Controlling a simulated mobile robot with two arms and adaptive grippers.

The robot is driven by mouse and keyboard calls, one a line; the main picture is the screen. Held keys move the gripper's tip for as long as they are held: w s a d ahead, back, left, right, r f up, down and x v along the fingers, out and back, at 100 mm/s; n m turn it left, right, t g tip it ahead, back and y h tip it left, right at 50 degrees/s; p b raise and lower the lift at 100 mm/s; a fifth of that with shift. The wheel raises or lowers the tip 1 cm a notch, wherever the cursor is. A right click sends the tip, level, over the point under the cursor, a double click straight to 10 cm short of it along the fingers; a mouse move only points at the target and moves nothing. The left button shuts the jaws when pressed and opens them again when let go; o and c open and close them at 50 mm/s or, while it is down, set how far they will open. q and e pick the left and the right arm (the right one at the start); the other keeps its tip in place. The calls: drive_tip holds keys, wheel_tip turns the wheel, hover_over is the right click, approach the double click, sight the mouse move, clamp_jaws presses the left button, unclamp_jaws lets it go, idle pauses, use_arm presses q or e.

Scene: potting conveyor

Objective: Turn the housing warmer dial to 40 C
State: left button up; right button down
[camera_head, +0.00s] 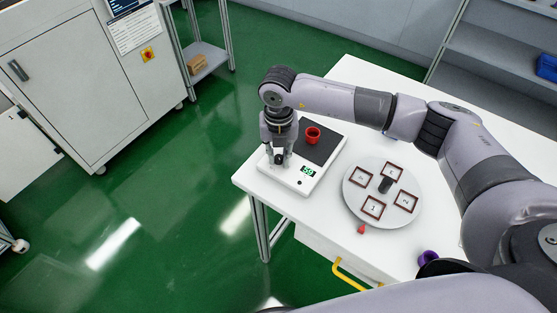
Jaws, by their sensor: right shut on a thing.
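The housing warmer (316,178) is a flat white unit with a dark plate, at the left end of the white table. Its small green display (307,171) shows two digits, too small to read surely. My right gripper (279,159) points down over the warmer's front left part and is shut on a small dark thing there, which looks like the dial. The fingers mostly hide the dial, so its pointer and marks cannot be seen. A red cup-like housing (312,135) stands on the dark plate. My left gripper is not in view.
A round grey turntable (355,206) with several numbered square frames stands right of the warmer. A small red piece (362,229) and a purple piece (428,257) are near the table's front edge. A yellow handle (348,279) sticks out below. Green floor lies left.

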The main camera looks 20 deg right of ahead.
drive_tip(key=n+b, duration=0.5)
drive_tip(key=shift+f, duration=0.15)
drive_tip(key=shift+d+r+n+b, duration=0.1)
drive_tip(key=shift+r+n+b, duration=0.1)
drive_tip(key=shift+n+b, duration=1.1)
drive_tip(key=c, duration=1.5)
unclamp_jaws()
drive_tip(key=shift+o, duration=0.2)
